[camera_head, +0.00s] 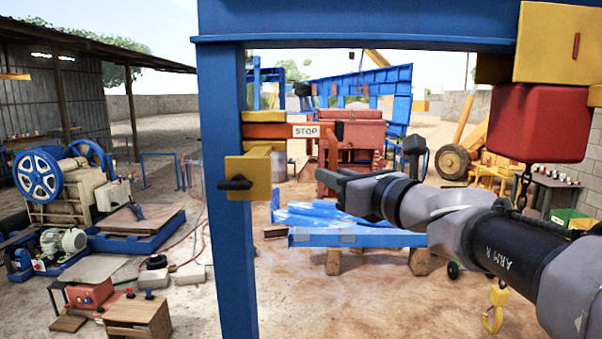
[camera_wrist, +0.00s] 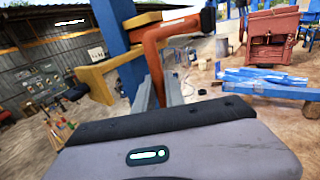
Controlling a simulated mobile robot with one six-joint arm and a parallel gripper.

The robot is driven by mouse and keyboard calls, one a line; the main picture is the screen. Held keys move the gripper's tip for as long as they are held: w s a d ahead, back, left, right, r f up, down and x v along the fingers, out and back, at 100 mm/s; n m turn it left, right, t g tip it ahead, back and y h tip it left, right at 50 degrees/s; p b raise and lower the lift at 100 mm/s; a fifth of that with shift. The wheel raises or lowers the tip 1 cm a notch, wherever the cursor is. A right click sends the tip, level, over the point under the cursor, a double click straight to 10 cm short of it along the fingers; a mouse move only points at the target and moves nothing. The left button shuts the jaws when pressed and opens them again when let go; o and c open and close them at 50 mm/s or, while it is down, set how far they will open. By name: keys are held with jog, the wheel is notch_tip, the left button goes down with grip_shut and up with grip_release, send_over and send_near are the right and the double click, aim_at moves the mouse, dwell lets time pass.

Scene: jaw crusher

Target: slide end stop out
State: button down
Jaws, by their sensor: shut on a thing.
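The end stop is an orange bar with a white STOP label (camera_head: 306,131) and a dark end cap. It sticks out rightward from a yellow bracket (camera_head: 256,118) on the blue post. Its orange arm hangs down near the cap to my gripper (camera_head: 330,180). In the wrist view the end stop (camera_wrist: 172,32) runs from the yellow bracket to the dark cap at upper right. Its lower part goes down between the two grey fingers of my gripper (camera_wrist: 159,92), which is shut on it. The exact finger contact is small and partly hidden.
The blue post (camera_head: 228,220) stands left of my gripper, with a lower yellow block (camera_head: 247,175) and dark knob on it. A red weight (camera_head: 538,122) and yellow hook (camera_head: 494,308) hang on the right. Blue pieces on a frame (camera_head: 355,238) lie behind.

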jog(key=shift+d, duration=0.55)
jog(key=c, duration=1.7)
grip_release()
jog(key=shift+d, duration=0.3)
jog(key=shift+a, duration=0.1)
